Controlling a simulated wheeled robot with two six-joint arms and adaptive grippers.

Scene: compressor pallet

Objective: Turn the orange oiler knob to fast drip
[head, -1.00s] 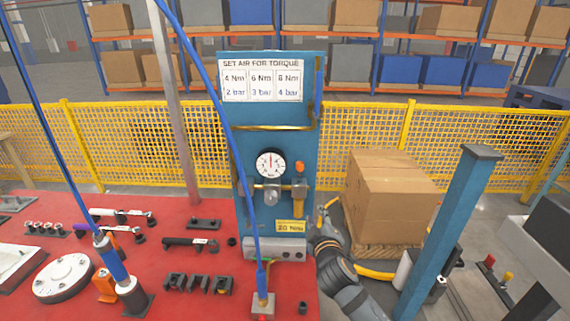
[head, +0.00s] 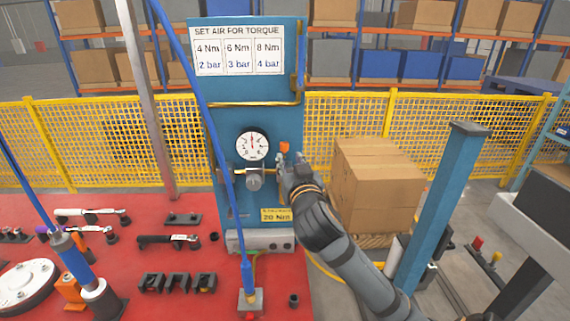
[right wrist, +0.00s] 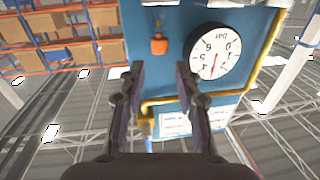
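The orange oiler knob (head: 284,147) is on the blue panel (head: 230,118), just right of the round pressure gauge (head: 252,146). In the right wrist view the knob (right wrist: 158,46) shows upside down, beside the gauge (right wrist: 213,52). My right gripper (head: 291,161) is raised at the panel, its fingertips just below the knob in the head view. In the right wrist view the right gripper (right wrist: 160,68) is open and empty, with the knob beyond its fingertips and roughly between them. Whether a finger touches the knob is not clear. My left gripper is not in view.
The regulator (head: 254,181) sits below the gauge, close left of my right gripper. A blue hose (head: 207,100) hangs before the panel. A cardboard box (head: 375,190) and a blue post (head: 441,205) stand to the right. Tools lie on the red table (head: 120,232).

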